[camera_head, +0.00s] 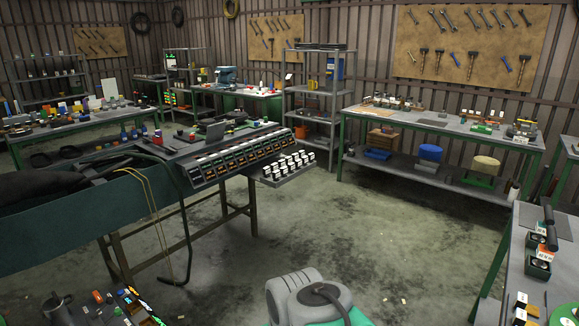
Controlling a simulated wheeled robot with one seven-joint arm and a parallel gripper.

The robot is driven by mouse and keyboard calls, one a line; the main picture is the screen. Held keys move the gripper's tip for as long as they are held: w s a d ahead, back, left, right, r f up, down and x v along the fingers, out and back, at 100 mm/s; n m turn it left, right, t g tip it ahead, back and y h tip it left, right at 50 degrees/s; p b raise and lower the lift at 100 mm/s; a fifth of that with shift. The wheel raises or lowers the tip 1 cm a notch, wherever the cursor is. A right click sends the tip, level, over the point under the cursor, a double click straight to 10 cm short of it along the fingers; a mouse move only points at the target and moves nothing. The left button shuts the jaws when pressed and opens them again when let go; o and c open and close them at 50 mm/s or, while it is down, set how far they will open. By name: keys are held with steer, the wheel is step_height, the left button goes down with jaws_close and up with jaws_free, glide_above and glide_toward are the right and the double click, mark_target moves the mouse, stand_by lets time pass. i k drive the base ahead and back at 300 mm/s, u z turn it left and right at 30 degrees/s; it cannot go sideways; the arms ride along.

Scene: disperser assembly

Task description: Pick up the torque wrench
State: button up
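I cannot pick out the torque wrench with certainty. A long dark tool-like object (550,226) stands or lies at the back of the right-hand workbench (520,258), beside small boxes; it is too small to identify. Several wrenches (484,20) hang on the large pegboard (540,72) on the back wall, and I cannot tell whether one is the torque wrench. My gripper is not in view. A rounded grey and green part at the bottom centre looks like a link of my own arm.
A table (178,140) with rows of small boxes stands centre left. A long green-legged bench (375,112) runs along the back right. A shelf rack (310,100) stands at the back. Small loose parts (125,300) lie bottom left. The concrete floor (400,240) between the benches is open.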

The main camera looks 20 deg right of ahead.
mark_target(545, 252)
steer(key=z, duration=0.15)
steer(key=i, duration=1.35)
steer(key=z, duration=0.75)
steer(key=i, duration=0.75)
steer(key=z, duration=1.7)
steer(key=i, duration=0.95)
steer(key=z, duration=0.75)
steer(key=i, duration=0.45)
steer(key=u, duration=0.05)
